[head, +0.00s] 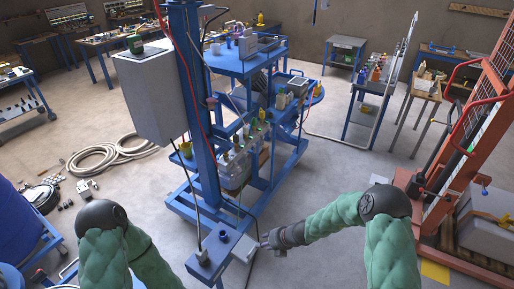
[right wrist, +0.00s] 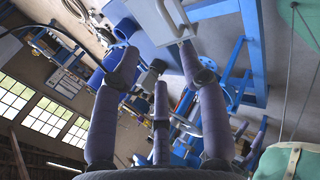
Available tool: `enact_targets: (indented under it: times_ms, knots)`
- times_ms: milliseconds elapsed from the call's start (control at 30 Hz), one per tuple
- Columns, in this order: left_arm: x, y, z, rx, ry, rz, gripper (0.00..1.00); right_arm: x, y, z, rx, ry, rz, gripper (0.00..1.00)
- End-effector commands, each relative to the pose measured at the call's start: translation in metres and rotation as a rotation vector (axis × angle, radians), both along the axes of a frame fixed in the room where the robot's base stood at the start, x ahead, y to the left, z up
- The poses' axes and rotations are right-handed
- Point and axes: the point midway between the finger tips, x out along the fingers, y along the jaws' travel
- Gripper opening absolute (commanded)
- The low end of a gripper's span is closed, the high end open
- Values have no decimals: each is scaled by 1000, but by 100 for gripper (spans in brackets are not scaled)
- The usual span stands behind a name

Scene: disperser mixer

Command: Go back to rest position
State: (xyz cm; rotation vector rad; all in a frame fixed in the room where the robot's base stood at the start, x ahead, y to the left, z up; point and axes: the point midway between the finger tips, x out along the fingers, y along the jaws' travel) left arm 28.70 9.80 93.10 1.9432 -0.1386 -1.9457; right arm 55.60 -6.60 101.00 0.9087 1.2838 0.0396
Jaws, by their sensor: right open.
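My right gripper (head: 268,242) comes in from the right in the head view. It is low beside the light grey box (head: 245,249) at the front end of the blue mixer frame (head: 215,255). In the right wrist view its purple-grey fingers (right wrist: 158,68) are spread open with nothing between them. A pale box-like part with a handle (right wrist: 165,18) lies beyond the fingertips; I cannot tell if they touch it. My left arm shows at the lower left of the head view, but its gripper is out of the picture.
The blue disperser mixer (head: 198,110) stands in the middle with bottles on its frame. An orange lift (head: 470,140) stands right, a blue drum (head: 20,220) left. A coiled hose (head: 95,158) lies on the floor.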

Motion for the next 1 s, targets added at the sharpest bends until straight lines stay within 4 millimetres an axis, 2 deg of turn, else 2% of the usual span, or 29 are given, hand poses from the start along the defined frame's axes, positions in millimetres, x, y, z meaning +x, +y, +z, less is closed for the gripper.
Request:
enact_targets:
  times_ms: [133, 267, 400, 600, 767, 1000]
  knots:
    - [0, 0, -5, 0, 0, 0, 40, -7, -1, -10, -27, -10, 50, 43]
    - [0, 0, -24, 0, 0, 0, 40, -35, -7, -46, -132, -58, 264, 43]
    - [0, 0, -53, 0, 0, 0, 40, -82, -19, -98, -288, -158, 664, 43]
    - [0, 0, -91, 0, 0, 0, 40, -141, -38, -160, -453, -346, 1280, 43]
    - [0, 0, -121, 0, 0, 0, 40, -181, -48, -202, -525, -543, 1772, 43]
    - [0, 0, -166, 0, 0, 0, 40, -229, -50, -253, -564, -950, 2464, 43]
